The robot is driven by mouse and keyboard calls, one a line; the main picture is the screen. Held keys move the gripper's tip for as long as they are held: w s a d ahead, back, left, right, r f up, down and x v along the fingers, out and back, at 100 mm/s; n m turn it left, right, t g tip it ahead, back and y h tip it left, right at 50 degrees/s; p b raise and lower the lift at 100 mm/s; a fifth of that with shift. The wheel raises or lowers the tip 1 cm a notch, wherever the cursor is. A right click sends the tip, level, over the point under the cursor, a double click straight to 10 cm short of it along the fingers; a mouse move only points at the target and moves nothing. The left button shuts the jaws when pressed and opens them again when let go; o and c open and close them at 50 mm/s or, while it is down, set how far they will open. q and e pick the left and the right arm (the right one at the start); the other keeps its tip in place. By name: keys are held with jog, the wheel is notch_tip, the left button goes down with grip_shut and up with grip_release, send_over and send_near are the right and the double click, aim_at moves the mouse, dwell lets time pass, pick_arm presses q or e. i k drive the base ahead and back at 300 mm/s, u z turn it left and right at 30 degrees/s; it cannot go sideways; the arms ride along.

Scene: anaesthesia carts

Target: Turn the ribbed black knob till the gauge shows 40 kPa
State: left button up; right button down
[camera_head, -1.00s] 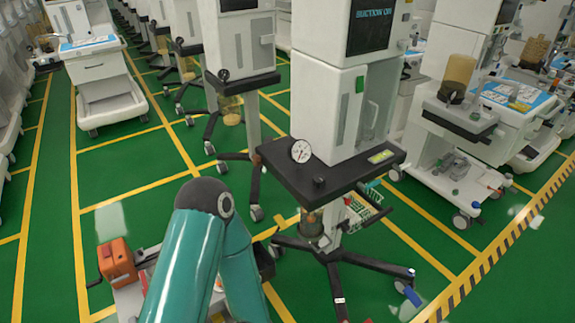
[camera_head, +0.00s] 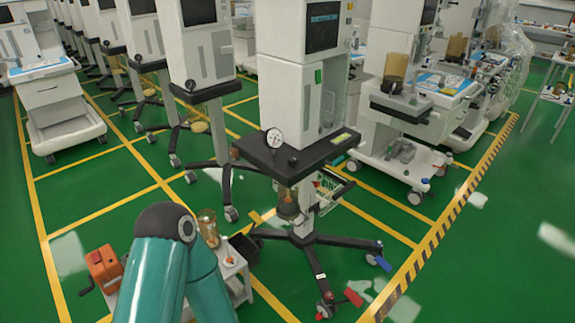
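The gauge (camera_head: 274,137) is a small white dial with a dark rim, standing at the left front edge of the black shelf (camera_head: 312,151) of the nearest suction cart. Its needle is too small to read. A small dark knob (camera_head: 292,160) shows faintly on the shelf, right of and below the gauge; its ribs cannot be made out. My teal arm (camera_head: 150,275) rises at the bottom left and bends back down, well short of the cart. Neither of my grippers is in the picture.
A low white trolley (camera_head: 232,271) carries an orange box with a crank (camera_head: 104,268) and a glass jar (camera_head: 208,228), beside my arm. The cart's black wheeled base (camera_head: 335,240) spreads at front right, with a red pedal (camera_head: 353,297). Green floor is open at right.

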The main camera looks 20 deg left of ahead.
aim_at(292, 161)
jog(key=z, duration=0.45)
jog(key=i, duration=1.65)
jog(key=u, duration=0.5)
